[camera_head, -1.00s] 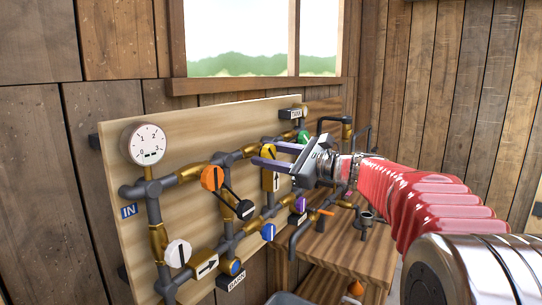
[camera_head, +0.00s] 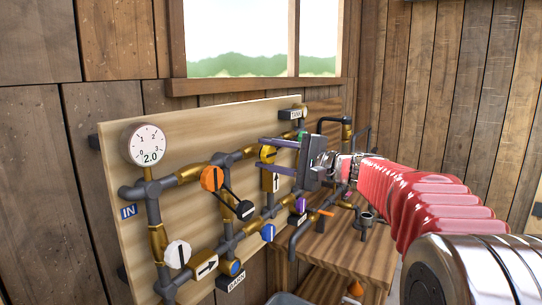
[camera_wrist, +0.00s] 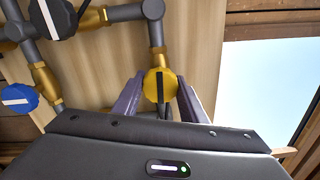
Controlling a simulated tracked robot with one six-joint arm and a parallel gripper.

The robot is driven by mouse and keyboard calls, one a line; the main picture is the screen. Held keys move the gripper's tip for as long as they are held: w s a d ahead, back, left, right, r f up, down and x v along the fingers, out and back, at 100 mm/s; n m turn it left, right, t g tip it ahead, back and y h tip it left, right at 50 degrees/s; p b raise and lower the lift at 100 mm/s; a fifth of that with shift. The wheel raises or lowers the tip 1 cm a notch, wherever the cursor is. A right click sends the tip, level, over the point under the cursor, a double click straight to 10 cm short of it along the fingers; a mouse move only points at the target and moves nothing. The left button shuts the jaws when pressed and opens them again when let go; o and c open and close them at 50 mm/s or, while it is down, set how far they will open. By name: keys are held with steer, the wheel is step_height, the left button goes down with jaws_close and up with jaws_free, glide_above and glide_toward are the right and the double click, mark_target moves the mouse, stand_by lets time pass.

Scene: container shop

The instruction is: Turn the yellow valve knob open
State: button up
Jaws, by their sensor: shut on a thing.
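The yellow valve knob (camera_head: 268,154) is on the pipework of the wooden board, toward its right side. In the wrist view the yellow knob (camera_wrist: 158,84) is round with a dark bar across its face. My gripper (camera_head: 263,154) reaches in from the right with one purple finger above the knob and one below. In the wrist view my gripper (camera_wrist: 159,86) has a finger on each side of the knob, shut on it. A white dial gauge (camera_head: 147,144) at the board's upper left reads 2.0.
Orange (camera_head: 212,178), white (camera_head: 177,254) and blue (camera_head: 268,232) knobs sit on the same pipes to the left and below. A green knob (camera_head: 303,134) is close behind my gripper. A wooden table (camera_head: 345,255) stands below my arm, with a window above the board.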

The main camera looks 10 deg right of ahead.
steer(key=shift+a+f+n, duration=0.15)
steer(key=shift+n, duration=0.25)
steer(key=o, duration=0.8)
steer(key=shift+o, duration=1.3)
steer(key=v, duration=1.4)
steer(key=shift+w, duration=0.15)
